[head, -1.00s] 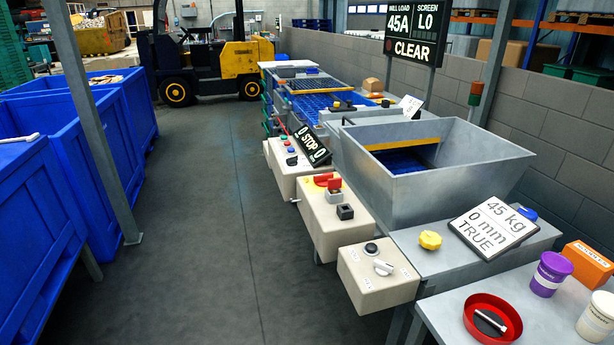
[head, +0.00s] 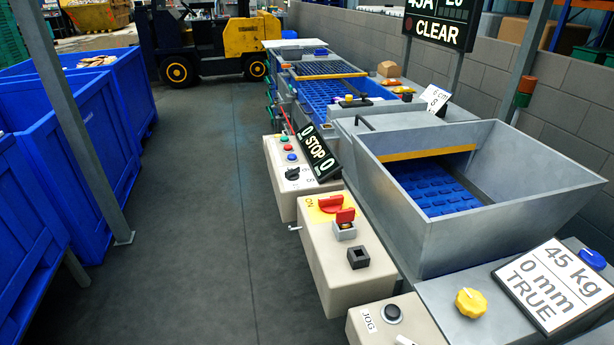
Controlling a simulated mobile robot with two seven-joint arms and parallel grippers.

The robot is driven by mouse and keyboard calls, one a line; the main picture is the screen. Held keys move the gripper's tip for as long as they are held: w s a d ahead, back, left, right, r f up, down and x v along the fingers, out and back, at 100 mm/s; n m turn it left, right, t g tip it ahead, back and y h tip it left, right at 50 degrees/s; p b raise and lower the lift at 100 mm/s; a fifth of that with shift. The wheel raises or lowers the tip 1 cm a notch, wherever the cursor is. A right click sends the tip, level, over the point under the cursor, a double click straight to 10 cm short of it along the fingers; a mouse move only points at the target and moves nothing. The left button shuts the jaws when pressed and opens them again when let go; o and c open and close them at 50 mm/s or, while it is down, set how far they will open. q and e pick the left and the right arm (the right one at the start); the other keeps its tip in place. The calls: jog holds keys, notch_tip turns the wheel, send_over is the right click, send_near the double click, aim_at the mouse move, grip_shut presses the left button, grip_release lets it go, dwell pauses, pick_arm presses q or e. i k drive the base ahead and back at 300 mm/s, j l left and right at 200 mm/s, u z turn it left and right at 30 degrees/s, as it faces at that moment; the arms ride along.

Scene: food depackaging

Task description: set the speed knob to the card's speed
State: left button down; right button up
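Neither of my grippers is in view. A white card (head: 436,98) stands tilted beside the machine's far hopper edge; its small text is hard to read. A larger white card (head: 545,285) at the lower right reads "45 kg, 0 mm, TRUE". A black knob (head: 292,174) sits on the beige box with the coloured buttons. A yellow knob (head: 470,302) and a blue knob (head: 592,259) sit on the grey deck near the larger card. I cannot tell which knob sets the speed.
A black display (head: 318,152) reads "0 STOP 0". A red switch (head: 332,204) is on the middle beige box (head: 335,255). The grey hopper (head: 480,235) stands at right. Blue bins (head: 40,195) line the left. The floor between is clear.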

aim_at(292, 175)
jog(key=i+j, duration=1)
jog(key=j+z, duration=0.05)
